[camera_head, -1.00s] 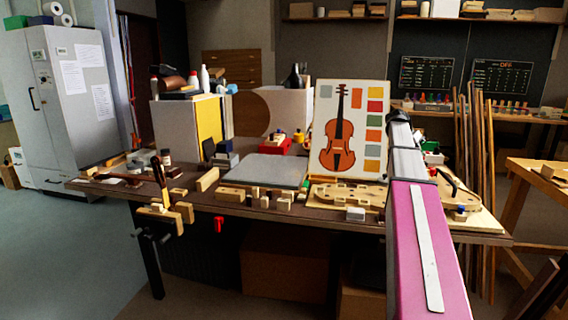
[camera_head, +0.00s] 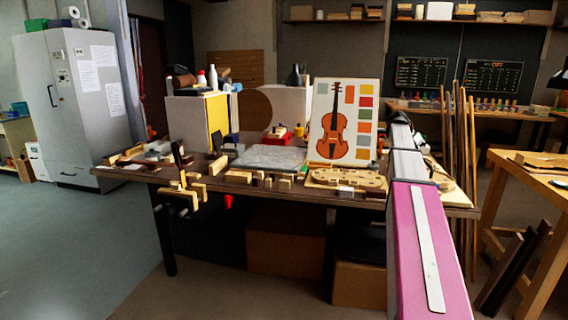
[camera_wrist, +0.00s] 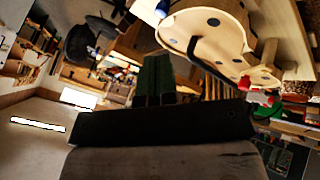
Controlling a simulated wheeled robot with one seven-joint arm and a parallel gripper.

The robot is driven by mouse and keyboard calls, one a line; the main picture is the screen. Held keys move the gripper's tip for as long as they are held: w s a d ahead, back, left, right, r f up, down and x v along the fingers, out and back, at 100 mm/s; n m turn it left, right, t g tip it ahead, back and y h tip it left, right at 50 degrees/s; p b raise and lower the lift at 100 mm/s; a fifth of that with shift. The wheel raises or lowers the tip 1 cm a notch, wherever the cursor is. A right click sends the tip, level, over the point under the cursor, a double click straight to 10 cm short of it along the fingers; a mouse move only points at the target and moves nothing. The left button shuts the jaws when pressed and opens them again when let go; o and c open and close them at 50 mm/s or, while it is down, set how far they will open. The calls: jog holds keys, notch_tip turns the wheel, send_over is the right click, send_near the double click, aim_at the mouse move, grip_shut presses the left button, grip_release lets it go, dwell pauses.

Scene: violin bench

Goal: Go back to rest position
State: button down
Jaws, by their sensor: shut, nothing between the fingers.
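My gripper (camera_wrist: 155,62) shows in the wrist view as two dark green fingers side by side, shut with nothing between them. In the head view my pink and grey arm reaches forward at the right, over the right part of the workbench (camera_head: 240,190), and hides the gripper. In the wrist view a pale wooden violin body (camera_wrist: 212,32) lies above and to the right of the fingers, apart from them.
The bench holds a violin picture board (camera_head: 346,122), a grey slab (camera_head: 268,158) and several wood blocks. A grey cabinet (camera_head: 68,105) stands at the left. A wooden table (camera_head: 545,172) stands at the right. The floor (camera_head: 90,255) at the front left is clear.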

jog(key=s+a+f+n+t+y, duration=0.1)
jog(key=s+a+f+n+y, duration=0.15)
jog(key=s+a+f, duration=0.5)
jog(key=s+a+f+n+y, duration=0.1)
jog(key=s+a+f+n, duration=0.2)
jog(key=a+f, duration=0.85)
jog(key=s+a+f+n+t+y, duration=0.1)
jog(key=s+a+f+n, duration=0.2)
jog(key=s+a+f, duration=0.55)
jog(key=s+a+f+n+y, duration=0.2)
jog(key=s+a+f, duration=0.6)
jog(key=f, duration=0.2)
jog(key=shift+a+f+n+y, duration=0.15)
jog(key=shift+a+n+y, duration=0.1)
jog(key=shift+n+y, duration=0.1)
jog(key=shift+s, duration=0.1)
